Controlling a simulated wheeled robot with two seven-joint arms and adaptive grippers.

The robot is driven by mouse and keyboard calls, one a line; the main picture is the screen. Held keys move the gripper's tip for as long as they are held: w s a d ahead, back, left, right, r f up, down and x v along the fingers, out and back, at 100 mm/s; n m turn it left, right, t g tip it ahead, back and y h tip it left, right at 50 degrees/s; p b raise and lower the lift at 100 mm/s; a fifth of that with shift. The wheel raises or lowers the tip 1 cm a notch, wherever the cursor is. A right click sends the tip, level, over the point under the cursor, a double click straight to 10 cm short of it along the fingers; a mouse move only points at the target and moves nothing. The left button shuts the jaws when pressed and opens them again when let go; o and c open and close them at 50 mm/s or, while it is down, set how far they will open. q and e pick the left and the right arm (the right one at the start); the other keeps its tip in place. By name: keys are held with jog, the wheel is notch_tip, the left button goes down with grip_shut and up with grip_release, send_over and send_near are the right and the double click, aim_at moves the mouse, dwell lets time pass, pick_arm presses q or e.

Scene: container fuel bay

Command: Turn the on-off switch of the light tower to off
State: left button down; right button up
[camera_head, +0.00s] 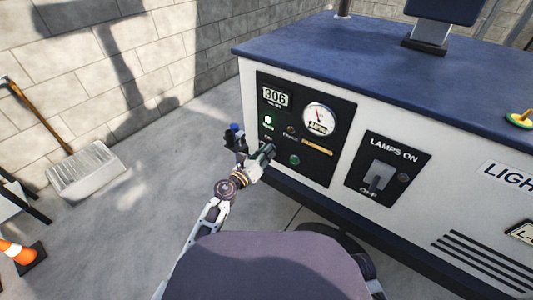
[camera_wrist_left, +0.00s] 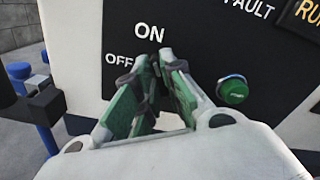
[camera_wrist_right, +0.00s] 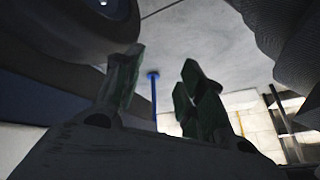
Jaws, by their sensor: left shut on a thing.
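The light tower (camera_head: 400,78) is a white cabinet with a blue top. Its black left panel (camera_head: 345,110) has a gauge, small lights and a green button (camera_head: 294,160). My left gripper (camera_head: 265,151) is at the lower left of this panel. In the left wrist view its fingertips (camera_wrist_left: 157,60) are close together beside the ON and OFF labels, left of the green button. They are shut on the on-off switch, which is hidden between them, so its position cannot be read. My right gripper (camera_wrist_right: 162,82) has its fingers apart, with nothing seen between them.
A second black panel (camera_head: 412,146) to the right carries a grey lamps switch (camera_head: 380,177). A blue-topped post (camera_head: 233,127) stands just beside my left gripper. A shovel (camera_head: 85,170) leans on the block wall, and a traffic cone (camera_head: 18,252) stands at the left. Concrete floor between is clear.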

notch_tip(320, 180, up, 10)
jog(key=s+d+g+h+p, duration=0.2)
jog(key=d+p, duration=0.1)
jog(key=p, duration=0.2)
pick_arm(q)
jog(key=shift+w+a+f+n+p, duration=0.1)
jog(key=shift+n+p, duration=0.65)
jog(key=shift+n, duration=2.25)
jog(key=shift+a+f+n+p, duration=0.1)
jog(key=shift+n+p, duration=0.6)
jog(key=shift+n, duration=2.3)
pick_arm(e)
jog(key=shift+g, duration=0.4)
jog(key=shift+w+d+f, duration=0.1)
jog(key=shift+d+f, duration=0.1)
jog(key=shift+f, duration=1.1)
jog(key=shift+d+f, duration=0.15)
jog(key=shift+f, duration=1.15)
pick_arm(q)
jog(key=c, duration=1.5)
grip_release()
jog(key=shift+d, duration=0.1)
